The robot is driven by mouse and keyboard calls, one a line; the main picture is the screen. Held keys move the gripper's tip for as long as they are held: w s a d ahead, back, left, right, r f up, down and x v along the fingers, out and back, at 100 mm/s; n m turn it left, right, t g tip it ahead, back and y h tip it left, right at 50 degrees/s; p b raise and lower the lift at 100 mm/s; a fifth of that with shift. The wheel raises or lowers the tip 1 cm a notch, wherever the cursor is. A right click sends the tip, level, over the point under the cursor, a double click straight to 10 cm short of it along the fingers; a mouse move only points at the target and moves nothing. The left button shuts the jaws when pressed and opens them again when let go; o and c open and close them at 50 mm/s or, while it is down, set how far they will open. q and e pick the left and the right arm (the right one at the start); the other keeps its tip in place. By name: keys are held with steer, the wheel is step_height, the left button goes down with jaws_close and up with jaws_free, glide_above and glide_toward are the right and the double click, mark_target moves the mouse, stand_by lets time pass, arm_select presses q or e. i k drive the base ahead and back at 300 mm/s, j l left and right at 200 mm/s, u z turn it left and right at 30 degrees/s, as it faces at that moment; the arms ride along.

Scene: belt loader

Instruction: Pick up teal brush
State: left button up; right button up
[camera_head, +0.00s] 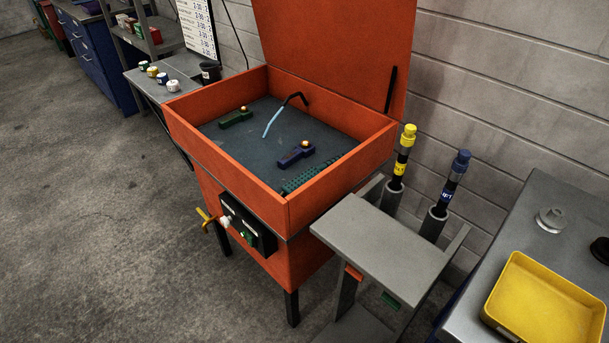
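An orange open-lidded basin (200,133) stands in the middle of the view. In it lie a small dark green block-like piece (232,119) with a yellowish knob, and a navy blue piece (290,158) with a similar knob. A long teal-green, studded or bristly piece (305,177) lies along the near right wall, partly hidden by that wall. It is the closest match to the teal brush, but I cannot tell for certain that it is a brush. Neither of my grippers is in view.
A bent black spout with a light blue end (272,122) reaches over the basin floor. A grey stand (380,240) adjoins the basin's right side, with yellow-topped (403,155) and blue-topped (455,178) tools behind. A yellow tray (545,305) sits on the right bench. The left floor is clear.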

mark_target(288, 188)
steer(key=i+j+z, duration=0.1)
steer(key=j, duration=0.25)
steer(key=i+j+z, duration=0.15)
steer(key=j, duration=0.2)
steer(key=i+j+z, duration=0.1)
steer(key=j, duration=0.3)
steer(key=i+j+z, duration=0.1)
steer(key=j, duration=0.3)
steer(key=i, duration=0.15)
